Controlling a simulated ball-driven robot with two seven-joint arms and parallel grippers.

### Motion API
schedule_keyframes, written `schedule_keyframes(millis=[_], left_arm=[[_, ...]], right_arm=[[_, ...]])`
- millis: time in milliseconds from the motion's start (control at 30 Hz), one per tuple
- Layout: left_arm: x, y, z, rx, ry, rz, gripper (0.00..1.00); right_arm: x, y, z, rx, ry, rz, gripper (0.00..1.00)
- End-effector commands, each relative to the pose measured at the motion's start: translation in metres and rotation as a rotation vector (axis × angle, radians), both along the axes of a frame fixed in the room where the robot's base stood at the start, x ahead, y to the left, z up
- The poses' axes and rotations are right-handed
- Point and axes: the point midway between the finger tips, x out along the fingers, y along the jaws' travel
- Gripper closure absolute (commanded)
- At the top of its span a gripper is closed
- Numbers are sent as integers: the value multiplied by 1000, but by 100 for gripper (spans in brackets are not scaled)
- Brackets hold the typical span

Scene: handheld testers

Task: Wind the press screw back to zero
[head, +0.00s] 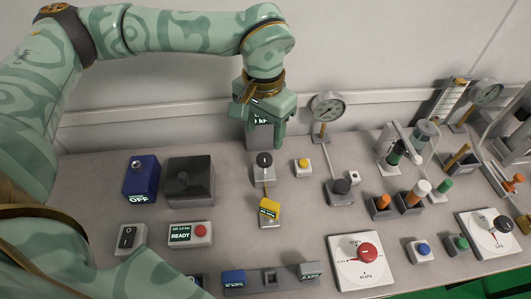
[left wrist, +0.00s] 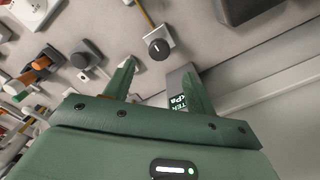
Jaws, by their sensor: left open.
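I cannot tell for sure which part is the press screw. A black round knob (head: 264,159) stands on a small light base at the back middle of the bench, with a thin rod running from it toward a yellow block. The knob also shows in the left wrist view (left wrist: 158,48), with a pale mark on top. My left gripper (head: 264,141) is open and empty, fingers pointing down just behind the knob in the head view. In the left wrist view its fingertips (left wrist: 159,66) are apart, with the knob beyond them, untouched. My right gripper is not in view.
A grey display box (head: 260,136) marked kPa stands right behind the left fingers. A yellow button (head: 303,167) and a round gauge (head: 328,106) are to the right. A red knob (head: 368,252) on a white dial plate is in front. A dark box (head: 190,181) stands left.

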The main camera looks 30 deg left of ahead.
Motion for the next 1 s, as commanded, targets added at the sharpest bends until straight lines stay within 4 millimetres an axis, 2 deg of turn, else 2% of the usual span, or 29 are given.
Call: schedule_keyframes(millis=[33,100,300,500,733,767,900,933,1000], left_arm=[[0,0,-19,-1,8,-1,44],[0,0,-36,0,8,-1,44],[0,0,-68,0,4,0,44],[0,0,-78,-1,-1,0,44],[0,0,-78,-1,-2,0,44],[0,0,-78,-1,-2,0,47],[0,0,-78,0,-2,0,86],[0,0,-78,0,-1,0,89],[0,0,-78,0,-1,0,90]], right_arm=[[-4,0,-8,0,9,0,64],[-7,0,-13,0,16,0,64],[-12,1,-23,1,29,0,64],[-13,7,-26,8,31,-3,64],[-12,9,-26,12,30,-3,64],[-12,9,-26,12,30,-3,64],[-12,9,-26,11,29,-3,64],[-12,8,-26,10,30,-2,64],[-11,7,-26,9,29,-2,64]])
